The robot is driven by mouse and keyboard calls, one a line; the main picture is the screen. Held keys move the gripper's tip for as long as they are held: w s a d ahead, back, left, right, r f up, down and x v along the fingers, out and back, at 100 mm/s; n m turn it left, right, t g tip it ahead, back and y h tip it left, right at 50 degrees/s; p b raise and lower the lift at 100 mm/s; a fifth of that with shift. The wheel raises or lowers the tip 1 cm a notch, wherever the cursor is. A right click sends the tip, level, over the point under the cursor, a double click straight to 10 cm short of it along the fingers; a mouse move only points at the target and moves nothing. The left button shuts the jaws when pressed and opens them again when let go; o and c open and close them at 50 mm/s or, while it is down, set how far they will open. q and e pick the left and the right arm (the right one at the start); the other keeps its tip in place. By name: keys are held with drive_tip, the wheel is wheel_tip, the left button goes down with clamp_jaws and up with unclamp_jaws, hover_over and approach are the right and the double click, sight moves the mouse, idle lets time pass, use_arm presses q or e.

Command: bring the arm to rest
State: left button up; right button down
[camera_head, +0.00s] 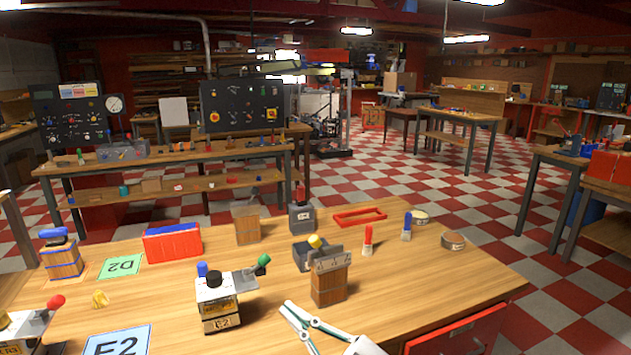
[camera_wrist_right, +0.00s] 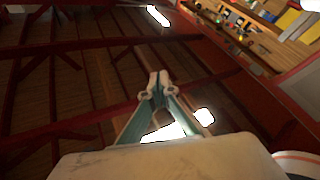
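My right gripper (camera_head: 287,309) reaches in at the bottom middle of the head view, above the near edge of the wooden table (camera_head: 420,290). Its white and teal fingers meet at the tips, with nothing seen between them. In the right wrist view the gripper (camera_wrist_right: 157,84) also looks shut and empty, against the dark ceiling and red beams. It is apart from the objects on the table. My left gripper is not in either view.
A wooden block with a grey top (camera_head: 329,281) and a white box labelled E2 (camera_head: 218,304) stand near my right gripper. A red crate (camera_head: 172,243), a red-handled tool (camera_head: 367,241) and a blue-handled brush (camera_head: 407,226) stand farther back. The table's right front is clear.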

drive_tip(key=s+d+f+m+t+h, duration=0.1)
drive_tip(key=d+f+m+t+h, duration=0.1)
drive_tip(key=d+f+m+h, duration=0.55)
drive_tip(key=s+d+f+m+t+h, duration=0.1)
drive_tip(key=d+f+m+h, duration=0.3)
drive_tip(key=f, duration=0.7)
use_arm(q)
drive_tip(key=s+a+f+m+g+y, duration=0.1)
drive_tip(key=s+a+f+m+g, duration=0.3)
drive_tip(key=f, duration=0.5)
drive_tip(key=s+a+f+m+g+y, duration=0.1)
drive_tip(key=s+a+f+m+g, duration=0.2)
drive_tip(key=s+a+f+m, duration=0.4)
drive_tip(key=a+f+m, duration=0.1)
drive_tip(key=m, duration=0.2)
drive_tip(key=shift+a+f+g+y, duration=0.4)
use_arm(e)
drive_tip(key=s+d+f+g+h, duration=0.2)
drive_tip(key=s+d+f, duration=0.4)
drive_tip(key=f, duration=0.3)
drive_tip(key=s+d+f+g+h, duration=0.2)
drive_tip(key=s+d+f, duration=0.4)
drive_tip(key=s+f, duration=0.3)
drive_tip(key=shift+s+d+f+g, duration=0.15)
drive_tip(key=shift+s+f+g, duration=0.05)
drive_tip(key=shift+f+g, duration=0.35)
